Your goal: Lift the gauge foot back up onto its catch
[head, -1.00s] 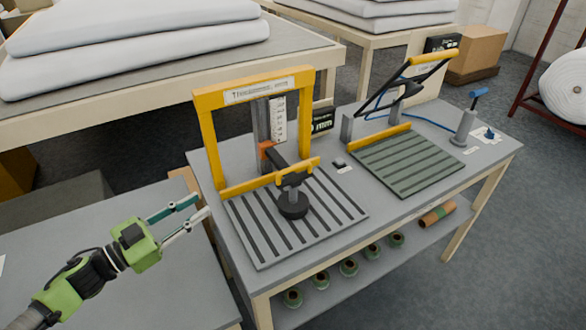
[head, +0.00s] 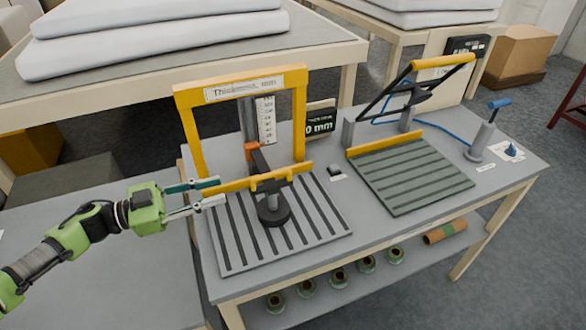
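The thickness gauge has a yellow frame (head: 187,135) and stands on the grey table. Its round black foot (head: 274,211) is down at the slatted grey plate (head: 225,245). The foot hangs from a dark arm on the upright scale column (head: 247,122), with an orange piece (head: 252,151) at the arm's back end. I cannot make out the catch for certain. My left gripper (head: 220,192) is open and empty, at the left end of the gauge's yellow front bar (head: 290,173), left of the foot. I cannot tell whether it touches the bar. My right gripper is not in view.
A second device with a green slatted plate (head: 410,175) and a raised yellow handle (head: 443,61) stands at right. A small display (head: 320,123) stands behind the gauge. Several rolls (head: 340,277) lie on the shelf below.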

